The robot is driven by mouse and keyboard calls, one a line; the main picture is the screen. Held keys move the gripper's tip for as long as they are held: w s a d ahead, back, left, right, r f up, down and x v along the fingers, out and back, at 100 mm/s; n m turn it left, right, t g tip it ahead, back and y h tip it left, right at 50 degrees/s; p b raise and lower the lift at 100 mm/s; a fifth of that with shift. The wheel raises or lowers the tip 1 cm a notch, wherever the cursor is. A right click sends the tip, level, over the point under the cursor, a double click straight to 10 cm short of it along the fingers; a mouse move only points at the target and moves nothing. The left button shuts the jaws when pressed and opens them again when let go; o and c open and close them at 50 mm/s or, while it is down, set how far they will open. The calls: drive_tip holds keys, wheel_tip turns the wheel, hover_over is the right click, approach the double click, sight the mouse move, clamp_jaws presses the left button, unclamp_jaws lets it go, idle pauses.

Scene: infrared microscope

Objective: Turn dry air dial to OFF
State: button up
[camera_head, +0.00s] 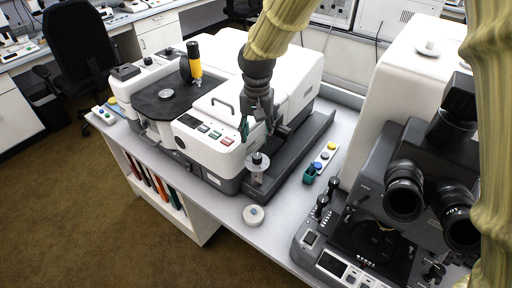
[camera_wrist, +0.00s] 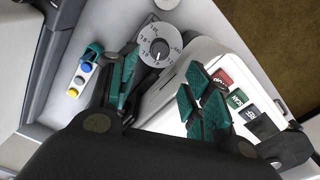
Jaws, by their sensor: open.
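The dial (camera_wrist: 158,45) is a round grey disc with a dark hub and printed numbers, seen from above in the wrist view. I cannot make out its exact setting or any OFF mark. In the head view the dial (camera_head: 257,161) is small, on a clear-looking stand at the front right corner of the white instrument (camera_head: 200,140). My gripper (camera_wrist: 164,68) is open, with green-padded fingers apart and nothing between them. The dial shows beyond and between the fingertips, apparently untouched. In the head view my gripper (camera_head: 259,128) hangs just above and behind the dial.
A strip with coloured buttons (camera_head: 321,161) lies right of the dial. A dark microscope (camera_head: 400,200) stands at the right. The instrument's red, green and grey buttons (camera_wrist: 235,98) are near my right finger.

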sight(257, 156)
drive_tip(key=shift+s+d+f+p, duration=0.15)
drive_tip(key=shift+s+f+p, duration=0.3)
drive_tip(key=shift+s+f, duration=0.8)
drive_tip(key=w+f, duration=0.1)
drive_tip(key=f, duration=0.2)
drive_tip(key=w+f, duration=0.1)
drive_tip(key=f, duration=0.1)
drive_tip(key=shift+w+p, duration=0.35)
drive_tip(key=shift+p, duration=0.05)
drive_tip(key=shift+f, duration=0.2)
drive_tip(key=shift+s, duration=0.35)
drive_tip(key=shift+s+r, duration=0.1)
drive_tip(key=shift+s, duration=0.35)
drive_tip(key=shift+w+f, duration=0.4)
drive_tip(key=shift+w, duration=0.15)
drive_tip(key=shift+c, duration=0.8)
drive_tip(key=shift+s+r, duration=0.2)
drive_tip(key=shift+s, duration=0.1)
drive_tip(key=c, duration=0.7)
drive_tip(key=shift+f, duration=0.1)
drive_tip(key=shift+c, duration=0.9)
